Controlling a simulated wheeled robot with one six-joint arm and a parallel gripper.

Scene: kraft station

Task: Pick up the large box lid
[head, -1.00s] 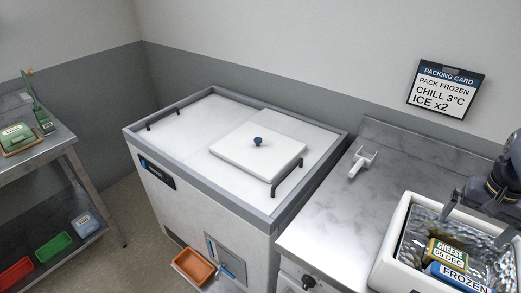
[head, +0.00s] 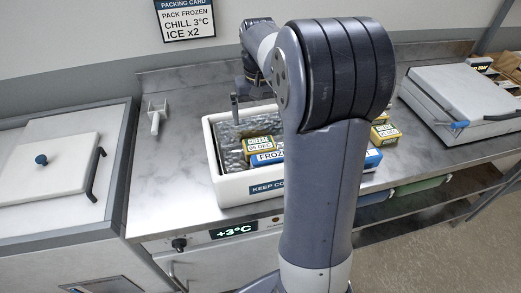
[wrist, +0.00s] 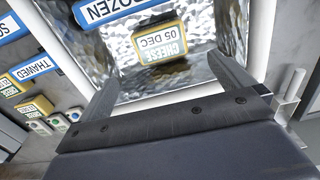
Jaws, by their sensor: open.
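A square white lid (head: 50,170) with a blue knob (head: 41,160) lies flat on top of the white chest at the left of the head view. I take it for the large box lid, but no label on it shows. An open white insulated box (head: 232,190) with a silver lining stands on the steel counter. My gripper (head: 247,98) is over the back of this box, well right of the lid. In the wrist view my gripper (wrist: 165,80) is open and empty, its fingers framing the lined interior. The lid does not show there.
The box holds a cheese pack (wrist: 160,42) and a blue frozen pack (head: 266,158). A white scoop-like tool (head: 155,115) lies left of the box. A black bar handle (head: 96,174) stands beside the lid. A closed white case (head: 465,100) stands at the right.

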